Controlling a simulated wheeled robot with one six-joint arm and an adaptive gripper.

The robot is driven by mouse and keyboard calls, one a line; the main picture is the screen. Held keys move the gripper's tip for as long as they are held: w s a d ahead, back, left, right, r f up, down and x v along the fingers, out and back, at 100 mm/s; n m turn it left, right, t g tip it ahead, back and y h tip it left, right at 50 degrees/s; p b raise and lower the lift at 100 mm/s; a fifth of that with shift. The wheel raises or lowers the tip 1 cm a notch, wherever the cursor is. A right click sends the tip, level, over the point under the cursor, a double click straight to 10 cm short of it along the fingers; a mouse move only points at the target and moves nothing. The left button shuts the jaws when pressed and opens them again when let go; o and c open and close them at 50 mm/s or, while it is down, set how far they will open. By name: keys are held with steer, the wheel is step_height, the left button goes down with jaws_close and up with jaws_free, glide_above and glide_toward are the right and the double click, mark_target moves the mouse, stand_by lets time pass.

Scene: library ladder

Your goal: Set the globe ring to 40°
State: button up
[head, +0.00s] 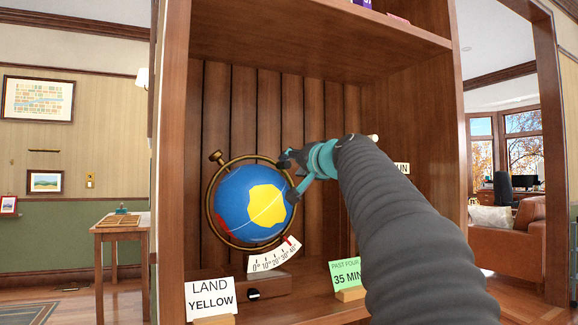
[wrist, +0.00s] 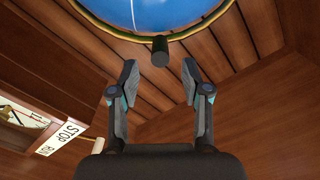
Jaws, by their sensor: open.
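The blue globe (head: 240,215) with yellow and red patches sits inside a brass ring (head: 209,212) on the shelf. A brass knob (head: 215,157) sticks out at the ring's upper left. A white scale (head: 272,258) runs from 0° to 40° below it, with a red mark near the 40° end. My gripper (head: 288,176) is at the ring's upper right in the head view. In the wrist view the open fingers (wrist: 160,78) point at a dark peg (wrist: 160,51) on the ring (wrist: 120,36). The peg lies just beyond the fingertips, centred between them, and nothing is held.
A LAND YELLOW card (head: 211,299) and a green 35 MIN card (head: 347,276) stand at the shelf front. The wooden back panel (head: 320,110) and side wall (head: 425,110) enclose the space. My arm hides part of another card (head: 402,169).

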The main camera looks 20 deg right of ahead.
steer(key=s, duration=0.7)
steer(key=shift+s+d, duration=0.15)
steer(key=shift+s, duration=0.15)
steer(key=s+a+f+n+g, duration=0.1)
steer(key=s+a+f+g, duration=0.15)
steer(key=a+f, duration=0.45)
steer(key=s+a+f+n+g+y, duration=0.15)
steer(key=s+f, duration=0.25)
steer(key=f, duration=0.7)
steer(key=s+a+f+n+g, duration=0.1)
steer(key=s+a+f+g, duration=0.2)
steer(key=a+f, duration=0.4)
steer(key=s+f+n+g+h, duration=0.1)
steer(key=s+f+n+g, duration=0.1)
steer(key=s+f, duration=0.6)
steer(key=s+a+f+n+g+h, duration=0.1)
steer(key=s+f, duration=0.7)
steer(key=f, duration=0.8)
steer(key=shift+f+n+g, duration=0.15)
steer(key=shift+n+g, duration=0.3)
steer(key=shift+g, duration=0.75)
steer(key=shift+s+a, duration=0.1)
